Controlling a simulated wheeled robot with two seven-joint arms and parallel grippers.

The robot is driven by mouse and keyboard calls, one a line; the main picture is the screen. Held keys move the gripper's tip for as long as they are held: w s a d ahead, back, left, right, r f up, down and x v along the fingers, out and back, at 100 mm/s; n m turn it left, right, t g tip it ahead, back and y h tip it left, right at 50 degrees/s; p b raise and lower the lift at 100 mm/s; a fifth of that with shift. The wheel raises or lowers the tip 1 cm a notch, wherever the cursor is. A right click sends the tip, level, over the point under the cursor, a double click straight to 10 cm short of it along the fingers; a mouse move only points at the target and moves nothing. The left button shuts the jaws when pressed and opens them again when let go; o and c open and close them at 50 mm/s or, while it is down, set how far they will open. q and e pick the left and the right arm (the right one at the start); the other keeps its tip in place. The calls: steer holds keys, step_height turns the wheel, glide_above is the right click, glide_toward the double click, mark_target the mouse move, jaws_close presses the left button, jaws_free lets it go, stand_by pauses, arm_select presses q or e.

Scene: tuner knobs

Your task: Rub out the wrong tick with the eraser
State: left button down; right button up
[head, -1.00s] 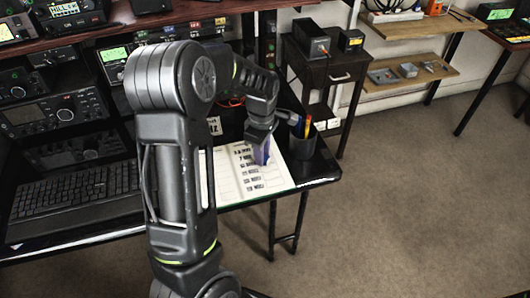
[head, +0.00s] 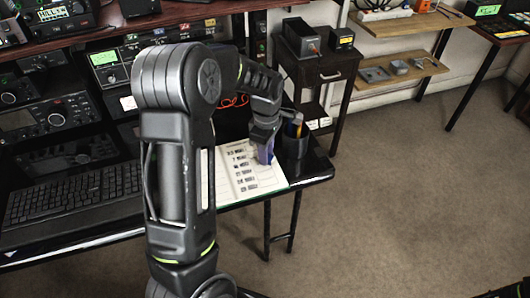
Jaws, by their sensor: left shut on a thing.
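My left gripper (head: 264,148) is at the upper right part of an open log book (head: 228,187) on the desk. The page has several short dark lines of writing. The tick marks are too small to make out. My arm hides the left part of the book.
A dark pen cup (head: 294,148) with pens stands close to the right of the gripper. A black keyboard (head: 75,194) lies at the left of the desk. Radios (head: 60,119) stand behind it. The desk's right edge is just beyond the cup, with open floor past it.

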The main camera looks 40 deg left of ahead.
mark_target(256, 162)
arm_select(q)
steer(key=shift+s+a, duration=1)
steer(key=shift+s, duration=0.2)
steer(key=shift+r, duration=0.1)
step_height(256, 162, up, 6)
steer(key=p, duration=0.5)
